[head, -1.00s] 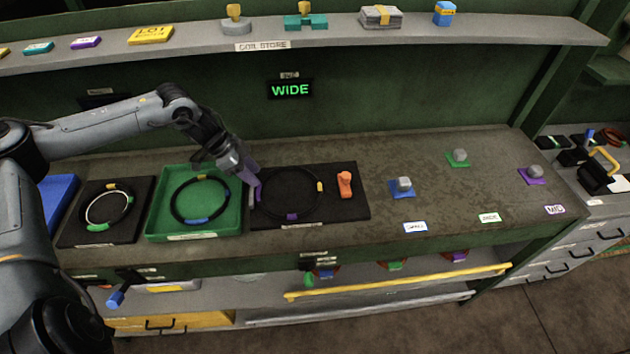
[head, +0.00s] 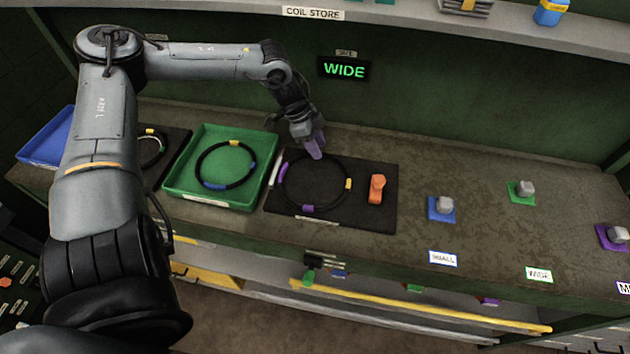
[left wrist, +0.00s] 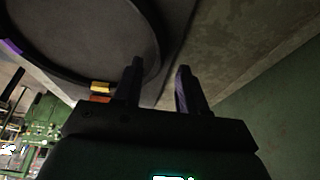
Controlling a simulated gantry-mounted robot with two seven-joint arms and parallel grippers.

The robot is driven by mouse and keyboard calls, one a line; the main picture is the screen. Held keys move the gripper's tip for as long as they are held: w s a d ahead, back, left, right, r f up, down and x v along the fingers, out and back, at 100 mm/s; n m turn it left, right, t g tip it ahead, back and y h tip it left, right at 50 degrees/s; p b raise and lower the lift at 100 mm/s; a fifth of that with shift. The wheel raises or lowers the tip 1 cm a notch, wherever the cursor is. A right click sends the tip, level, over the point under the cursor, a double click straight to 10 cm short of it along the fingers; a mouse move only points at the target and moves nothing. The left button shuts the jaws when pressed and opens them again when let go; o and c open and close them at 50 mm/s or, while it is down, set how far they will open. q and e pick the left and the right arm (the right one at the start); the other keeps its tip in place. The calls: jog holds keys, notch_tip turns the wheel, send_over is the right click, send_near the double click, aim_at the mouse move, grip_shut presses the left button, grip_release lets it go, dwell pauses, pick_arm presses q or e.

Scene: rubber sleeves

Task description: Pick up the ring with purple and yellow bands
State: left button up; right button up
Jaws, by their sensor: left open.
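The black ring with purple and yellow bands (head: 348,184) lies flat on a black mat (head: 380,215) in the middle of the bench. It also shows at the upper left of the left wrist view (left wrist: 100,87), partly cut off. My left gripper (head: 316,153) points down at the ring's back edge in the head view. In the left wrist view its two fingers (left wrist: 158,72) stand apart with nothing visibly held. The ring's edge passes close to the left finger; I cannot tell whether they touch. My right gripper is not in view.
An orange block (head: 377,188) stands on the mat right of the ring. A green tray (head: 180,188) holding another banded ring is left of it. Blue (head: 441,210), green and purple pads with grey knobs sit farther right. A sign (head: 344,69) reads WIDE on the back wall.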

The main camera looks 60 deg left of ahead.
pick_arm(q)
jog(key=shift+x, duration=0.75)
jog(key=shift+c, duration=0.3)
jog(key=shift+w, duration=0.1)
grip_shut()
